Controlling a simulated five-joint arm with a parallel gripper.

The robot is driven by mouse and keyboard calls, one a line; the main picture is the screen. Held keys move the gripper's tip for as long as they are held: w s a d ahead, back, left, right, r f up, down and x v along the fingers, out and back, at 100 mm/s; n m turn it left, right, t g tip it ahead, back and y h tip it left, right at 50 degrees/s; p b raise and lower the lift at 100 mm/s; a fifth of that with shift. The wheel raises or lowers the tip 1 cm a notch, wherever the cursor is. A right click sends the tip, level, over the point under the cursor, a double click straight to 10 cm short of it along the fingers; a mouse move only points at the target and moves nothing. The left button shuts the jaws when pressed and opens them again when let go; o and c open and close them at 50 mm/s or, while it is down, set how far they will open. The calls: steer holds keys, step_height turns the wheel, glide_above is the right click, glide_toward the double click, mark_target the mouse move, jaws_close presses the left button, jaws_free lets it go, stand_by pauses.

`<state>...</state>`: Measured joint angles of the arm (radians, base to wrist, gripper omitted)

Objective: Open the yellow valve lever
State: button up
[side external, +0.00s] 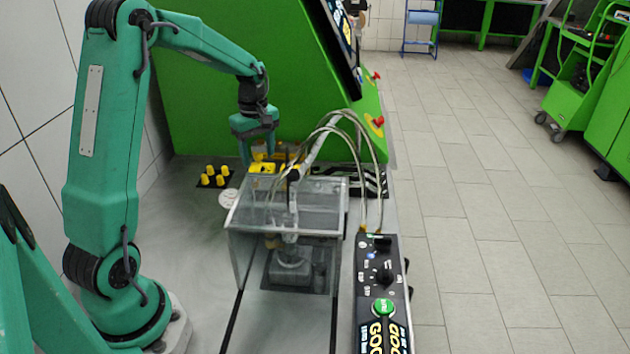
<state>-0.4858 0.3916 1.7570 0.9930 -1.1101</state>
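My green gripper (257,152) points down just behind the clear tank, at its back left. Its two fingers look spread apart. Yellow parts (262,168) show just below the fingertips, by the tank's back edge. Another small yellow part (294,171) shows to their right, near the pipework. Which of these yellow parts is the valve lever is too small to tell. I cannot see whether a finger touches one of them.
The clear tank (243,215) holds a pump (290,268). Looped hoses (345,118) arch from it to a black control panel (376,262) with a green button (383,307). Several yellow knobs (213,177) stand left of the gripper. A green console (200,75) rises behind.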

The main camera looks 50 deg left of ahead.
steer(key=c, duration=0.9)
